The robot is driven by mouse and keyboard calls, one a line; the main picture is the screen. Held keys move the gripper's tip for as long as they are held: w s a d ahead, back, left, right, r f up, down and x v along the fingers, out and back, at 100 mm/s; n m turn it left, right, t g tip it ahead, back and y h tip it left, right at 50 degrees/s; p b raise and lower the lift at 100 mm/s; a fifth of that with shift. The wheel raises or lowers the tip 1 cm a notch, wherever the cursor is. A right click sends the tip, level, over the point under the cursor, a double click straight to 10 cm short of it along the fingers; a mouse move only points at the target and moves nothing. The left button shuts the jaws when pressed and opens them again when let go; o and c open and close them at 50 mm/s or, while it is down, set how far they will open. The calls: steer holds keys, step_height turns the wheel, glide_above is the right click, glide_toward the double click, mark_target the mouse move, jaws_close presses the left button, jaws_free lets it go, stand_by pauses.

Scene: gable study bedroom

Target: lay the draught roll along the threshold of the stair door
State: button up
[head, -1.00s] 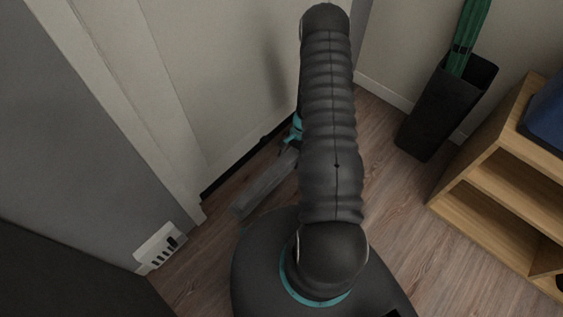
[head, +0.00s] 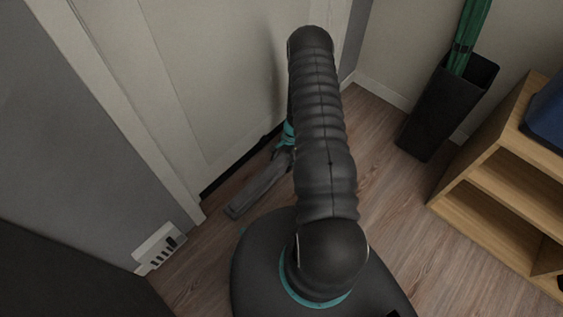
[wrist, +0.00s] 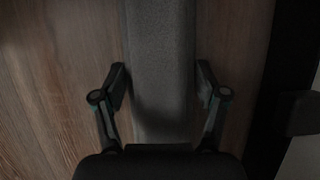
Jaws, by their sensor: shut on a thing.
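The draught roll (head: 258,188) is a long grey bar, low over the floor and near the foot of the pale stair door (head: 215,75). A dark threshold strip (head: 232,168) runs along the door's foot. A strip of floor shows between roll and threshold at the near end. My gripper (head: 283,150) is shut on the roll, and my arm hides the far end. In the wrist view the roll (wrist: 160,60) passes between the two fingers of my gripper (wrist: 162,88), with wood floor on both sides. I cannot tell whether the roll touches the floor.
A wall socket plate (head: 160,247) is at the lower left, beside the door frame (head: 140,125). A black bin with a green umbrella (head: 447,105) and a wooden shelf (head: 490,190) stand at right. Floor between the shelf and my arm is clear.

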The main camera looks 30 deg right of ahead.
steer(key=shift+f, duration=0.15)
steer(key=o, duration=1.6)
steer(key=shift+o, duration=0.2)
